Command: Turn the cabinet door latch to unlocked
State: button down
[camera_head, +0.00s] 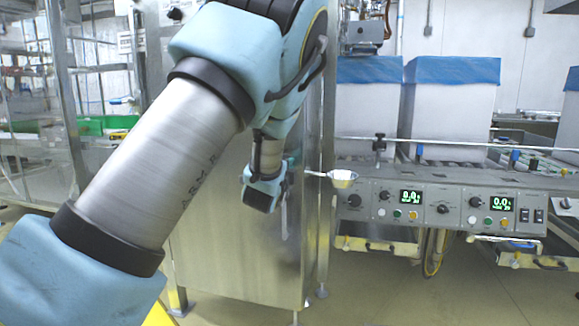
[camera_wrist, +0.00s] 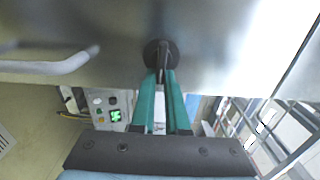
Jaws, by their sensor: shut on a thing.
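The cabinet is a tall brushed-steel box (camera_head: 225,262) in the middle of the head view, behind my arm. In the wrist view its steel door face (camera_wrist: 225,45) fills the top. The latch (camera_wrist: 161,50) is a round black base with a narrow dark handle, at the top centre of the wrist view. My gripper (camera_wrist: 163,75) has two teal fingers, one on each side of the latch handle, shut on it. In the head view my gripper (camera_head: 291,158) shows only as a bit of teal, and the latch is hidden behind my arm.
A pale bar handle (camera_wrist: 50,66) sticks out at the left in the wrist view. A metal scoop-like piece (camera_head: 342,178) juts out right of the cabinet. A control panel (camera_head: 440,205) with displays and white boxes with blue liners (camera_head: 453,105) stand at right.

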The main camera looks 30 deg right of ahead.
jog(key=shift+w+a+f, duration=0.2)
jog(key=shift+a, duration=0.15)
jog(key=c, duration=1)
grip_release()
jog(key=shift+o, duration=0.4)
jog(key=shift+d+r, duration=0.15)
jog(key=shift+d, duration=0.05)
jog(key=shift+s, duration=0.15)
jog(key=v, duration=1)
jog(key=shift+s+a+p, duration=0.25)
jog(key=shift+a+p, duration=0.05)
